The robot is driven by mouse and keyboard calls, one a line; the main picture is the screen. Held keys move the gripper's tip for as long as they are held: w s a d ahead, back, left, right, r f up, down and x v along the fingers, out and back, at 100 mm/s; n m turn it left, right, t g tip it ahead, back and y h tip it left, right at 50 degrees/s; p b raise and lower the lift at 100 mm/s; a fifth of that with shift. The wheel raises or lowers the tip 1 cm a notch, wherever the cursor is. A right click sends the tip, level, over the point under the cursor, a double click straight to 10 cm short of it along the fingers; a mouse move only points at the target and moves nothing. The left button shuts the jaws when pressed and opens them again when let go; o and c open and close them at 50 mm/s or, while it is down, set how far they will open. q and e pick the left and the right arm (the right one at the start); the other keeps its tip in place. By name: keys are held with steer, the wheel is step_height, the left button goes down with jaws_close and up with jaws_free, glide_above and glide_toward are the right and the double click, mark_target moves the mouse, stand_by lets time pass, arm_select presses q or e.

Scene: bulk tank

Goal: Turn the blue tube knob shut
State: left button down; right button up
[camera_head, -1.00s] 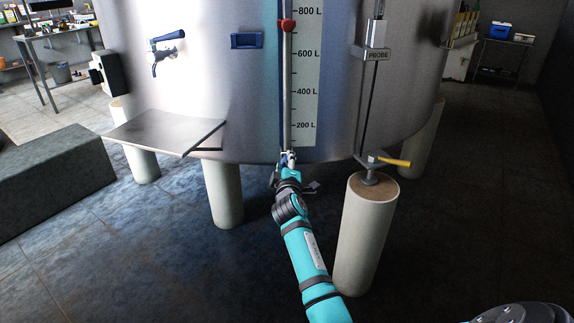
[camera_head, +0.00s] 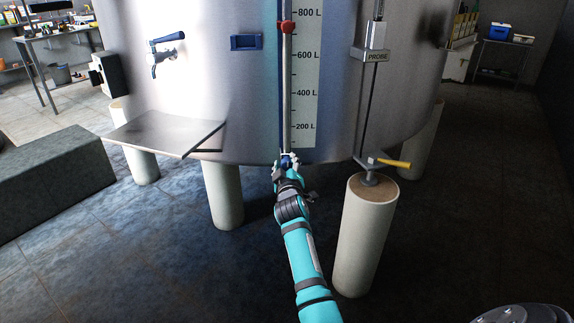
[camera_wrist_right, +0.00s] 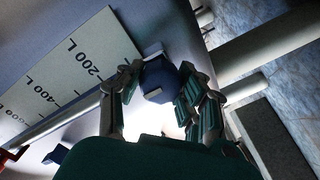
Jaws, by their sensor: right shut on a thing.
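The blue tube knob (camera_wrist_right: 160,82) shows in the right wrist view between the two fingers of my right gripper (camera_wrist_right: 157,92). The fingers are shut on it, one on each side. In the head view my right gripper (camera_head: 286,162) is at the bottom of the level tube (camera_head: 287,100), against the tank's lower edge. There the knob is mostly hidden by the gripper, with a bit of blue showing. The tube stands upright beside the litre scale (camera_head: 306,95), with a red marker (camera_head: 285,27) near its top. My left gripper does not show.
The steel tank (camera_head: 225,90) stands on thick pale legs (camera_head: 222,195). A yellow-handled valve (camera_head: 392,163) and the probe rod (camera_head: 370,100) are right of my arm. A blue-handled tap (camera_head: 166,50) and a steel shelf (camera_head: 165,132) are to the left.

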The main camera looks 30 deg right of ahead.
steer(key=shift+f, duration=0.15)
steer(key=o, duration=1.2)
steer(key=shift+s, duration=0.15)
steer(key=v, duration=1.1)
steer(key=shift+s+a, duration=0.3)
